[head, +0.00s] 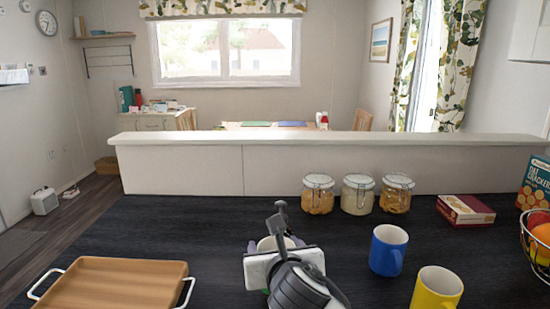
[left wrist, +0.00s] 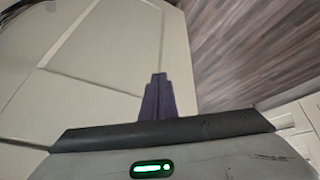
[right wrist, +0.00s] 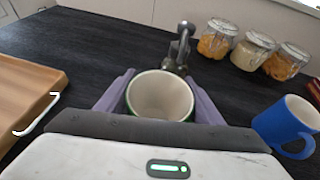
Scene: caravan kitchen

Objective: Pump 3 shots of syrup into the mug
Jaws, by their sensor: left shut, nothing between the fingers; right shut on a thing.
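My right gripper (head: 283,243) is shut on a mug with a cream inside and a green outer edge. In the right wrist view the mug (right wrist: 161,96) stands upright between the purple fingers (right wrist: 160,100), and no syrup shows in its visible inside. A dark grey pump head (head: 280,217) rises just behind the mug; it also shows in the right wrist view (right wrist: 182,45). The pump's lower part is hidden by the mug and my gripper. My left gripper (left wrist: 157,80) is shut and empty, seen against pale panels and the wood floor; it is outside the head view.
A blue mug (head: 388,250) and a yellow mug (head: 436,290) stand to the right. A wooden tray (head: 115,285) with white handles lies left. Several jars (head: 357,195), a red box (head: 465,209) and a fruit basket (head: 535,240) are further back or right. A raised ledge (head: 330,138) bounds the counter.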

